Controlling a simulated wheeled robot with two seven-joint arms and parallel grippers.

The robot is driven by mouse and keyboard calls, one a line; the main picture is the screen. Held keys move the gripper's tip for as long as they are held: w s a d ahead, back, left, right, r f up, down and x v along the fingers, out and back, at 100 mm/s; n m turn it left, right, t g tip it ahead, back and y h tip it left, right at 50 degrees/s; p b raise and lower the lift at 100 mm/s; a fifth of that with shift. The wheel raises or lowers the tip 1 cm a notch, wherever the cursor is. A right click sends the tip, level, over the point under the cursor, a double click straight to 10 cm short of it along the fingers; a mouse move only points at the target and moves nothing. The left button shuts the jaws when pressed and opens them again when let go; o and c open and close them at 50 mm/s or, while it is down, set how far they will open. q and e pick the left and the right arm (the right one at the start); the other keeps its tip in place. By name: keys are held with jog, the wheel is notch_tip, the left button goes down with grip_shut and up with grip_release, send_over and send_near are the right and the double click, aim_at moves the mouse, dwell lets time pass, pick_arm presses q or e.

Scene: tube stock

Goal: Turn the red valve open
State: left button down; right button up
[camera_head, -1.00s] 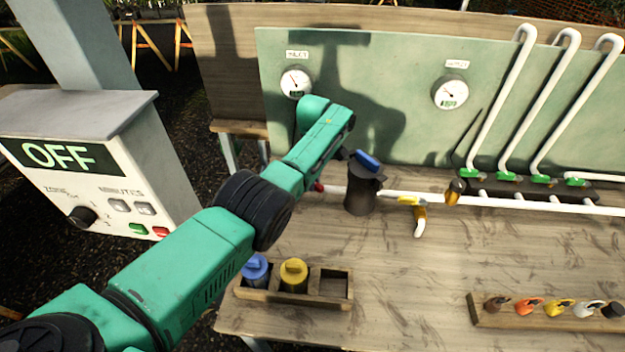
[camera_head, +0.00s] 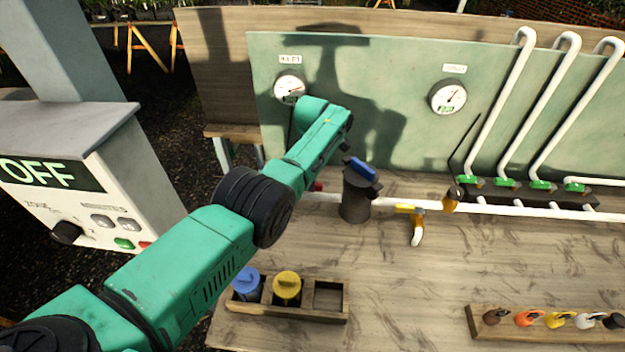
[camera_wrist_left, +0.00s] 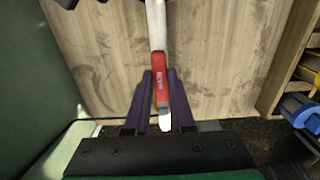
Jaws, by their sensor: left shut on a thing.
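The red valve lever (camera_wrist_left: 160,70) lies along the white pipe (camera_wrist_left: 156,25) in the left wrist view. My left gripper (camera_wrist_left: 160,100) is shut on this lever, with one dark finger on each side. In the head view only a small bit of the red valve (camera_head: 318,186) shows beside my left forearm. The arm hides the rest of it and my left gripper there. My right gripper is not in view.
A dark canister with a blue top (camera_head: 356,195) stands right of the valve, then a yellow lever (camera_head: 409,209). Two gauges (camera_head: 289,88) (camera_head: 448,97) hang on the green panel. A wooden rack (camera_head: 310,311) holds blue and yellow cartridges. A control box (camera_head: 45,175) reads OFF.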

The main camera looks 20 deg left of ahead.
pick_arm(q)
jog(key=shift+a+r, duration=0.1)
jog(key=c, duration=0.8)
grip_release()
jog(key=shift+o, duration=0.2)
notch_tip(320, 180, up, 2)
jog(key=shift+w+r+p, duration=0.1)
jog(key=shift+p, duration=0.35)
notch_tip(320, 180, up, 12)
jog(key=b, duration=0.2)
jog(key=shift+a, duration=0.1)
